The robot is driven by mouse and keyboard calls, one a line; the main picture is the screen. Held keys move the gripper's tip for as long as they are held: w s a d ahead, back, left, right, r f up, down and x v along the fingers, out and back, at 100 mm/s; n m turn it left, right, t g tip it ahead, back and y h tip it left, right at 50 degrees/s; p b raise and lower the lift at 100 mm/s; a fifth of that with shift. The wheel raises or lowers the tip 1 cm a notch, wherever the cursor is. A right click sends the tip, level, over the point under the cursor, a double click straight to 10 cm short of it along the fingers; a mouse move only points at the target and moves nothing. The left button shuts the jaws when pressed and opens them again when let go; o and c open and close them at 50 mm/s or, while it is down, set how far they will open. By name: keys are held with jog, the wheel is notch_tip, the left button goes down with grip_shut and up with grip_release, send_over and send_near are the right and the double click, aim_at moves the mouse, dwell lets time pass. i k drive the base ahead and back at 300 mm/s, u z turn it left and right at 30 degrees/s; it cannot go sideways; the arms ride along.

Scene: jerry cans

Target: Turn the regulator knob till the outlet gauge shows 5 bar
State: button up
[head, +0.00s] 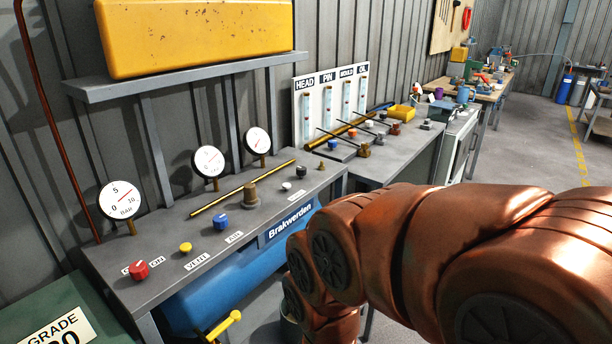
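Three round white gauges stand along the back of a grey bench. The left gauge (120,200) is largest and reads 0, 5, 10 and Bar; its red needle is too small to read exactly. The middle gauge (209,161) and right gauge (257,141) also have red needles, with unreadable scales. I cannot tell which is the regulator knob. My gripper is out of view.
A yellow tank (200,35) sits on a shelf above the gauges. A blue tank (215,295) with a yellow handle (225,328) is under the bench (160,215). A second bench with labelled tubes (333,100) stands beyond. My copper arm fills the lower right.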

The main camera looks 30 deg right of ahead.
aim_at(301, 171)
jog(key=k, duration=0.9)
jog(key=z, duration=0.9)
jog(key=i, duration=1.7)
jog(key=u, duration=0.7)
jog(key=i, duration=0.7)
jog(key=u, duration=0.7)
